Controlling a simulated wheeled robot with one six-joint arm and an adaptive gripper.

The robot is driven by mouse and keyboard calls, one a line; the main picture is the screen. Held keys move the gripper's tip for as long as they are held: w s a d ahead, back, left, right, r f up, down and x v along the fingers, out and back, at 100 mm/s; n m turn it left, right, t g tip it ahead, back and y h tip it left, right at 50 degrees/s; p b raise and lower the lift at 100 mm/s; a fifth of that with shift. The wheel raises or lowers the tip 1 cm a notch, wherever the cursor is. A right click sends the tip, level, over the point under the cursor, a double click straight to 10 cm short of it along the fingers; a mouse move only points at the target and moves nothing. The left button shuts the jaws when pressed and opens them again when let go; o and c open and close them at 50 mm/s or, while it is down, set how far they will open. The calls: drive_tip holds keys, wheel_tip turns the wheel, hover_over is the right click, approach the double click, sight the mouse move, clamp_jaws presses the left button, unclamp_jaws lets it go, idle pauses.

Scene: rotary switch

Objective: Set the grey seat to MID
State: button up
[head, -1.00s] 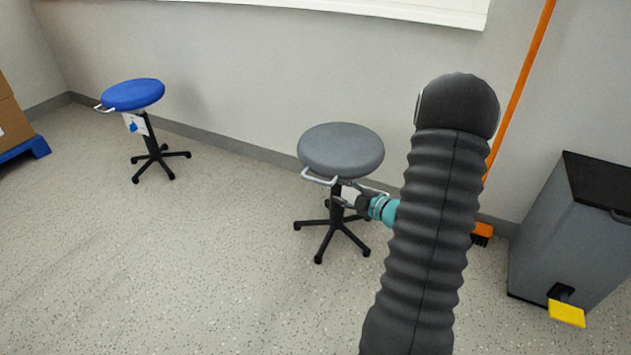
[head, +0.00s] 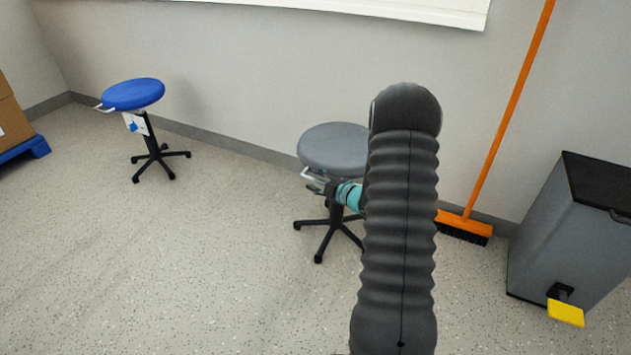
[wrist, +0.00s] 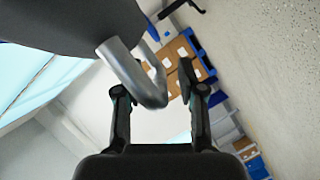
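The grey seat (head: 330,150) is a round stool on a black five-star base, near the wall in the head view. Its light metal handle (head: 312,174) sticks out under the front left of the seat. In the wrist view the seat's dark underside (wrist: 70,25) fills the upper left, and the handle (wrist: 130,72) reaches down toward the fingers. My gripper (head: 318,189) is just below the handle in the head view. In the wrist view my gripper (wrist: 160,85) is open, with the handle's bent end between or just ahead of its fingertips. My arm hides the seat's right side.
A blue stool (head: 133,95) with a hanging tag stands to the left. An orange broom (head: 465,222) leans on the wall right of my arm, beside a grey bin (head: 570,225) with a yellow pedal. The floor in front is clear.

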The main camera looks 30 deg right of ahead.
clamp_jaws()
drive_tip(key=shift+r, duration=0.1)
wheel_tip(320, 180, up, 6)
drive_tip(key=shift+f, duration=0.1)
idle(0.4)
unclamp_jaws()
